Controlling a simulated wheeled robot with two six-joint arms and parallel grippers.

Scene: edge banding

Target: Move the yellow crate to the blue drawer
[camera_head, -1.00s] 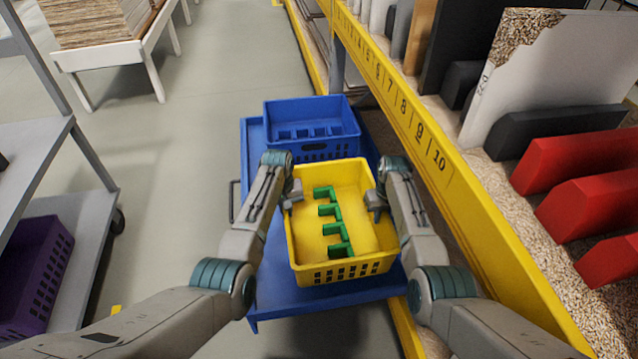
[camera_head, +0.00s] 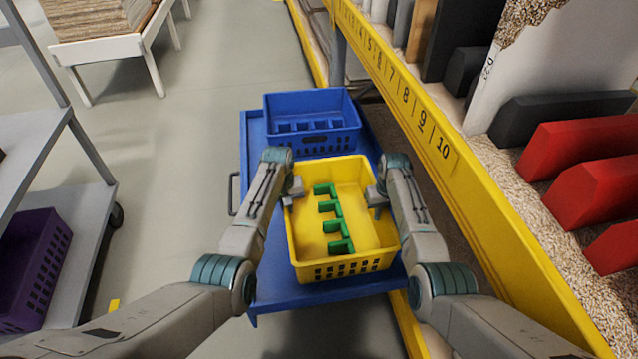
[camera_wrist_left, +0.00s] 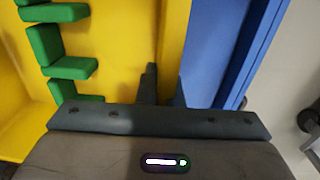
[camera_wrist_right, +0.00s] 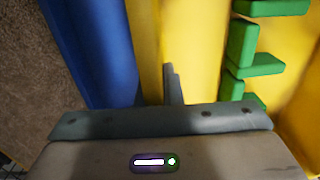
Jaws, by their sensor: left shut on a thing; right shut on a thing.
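The yellow crate (camera_head: 345,265) has green dividers (camera_head: 333,212) inside and sits over the front part of the blue drawer (camera_head: 285,290). I cannot tell whether it touches the drawer's surface. My left gripper (camera_head: 294,188) is shut on the crate's left wall, with one finger inside. My right gripper (camera_head: 376,198) is shut on the right wall. In the left wrist view the crate's wall (camera_wrist_left: 172,45) runs between the fingers. In the right wrist view the wall (camera_wrist_right: 145,35) does the same, with the blue surface (camera_wrist_right: 90,45) beside it.
A blue crate (camera_head: 312,142) stands on the drawer just behind the yellow one. A yellow numbered rail (camera_head: 425,130) runs close along the right, with red blocks (camera_head: 580,150) beyond. A grey rack with a purple crate (camera_head: 35,265) stands left. The floor between is clear.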

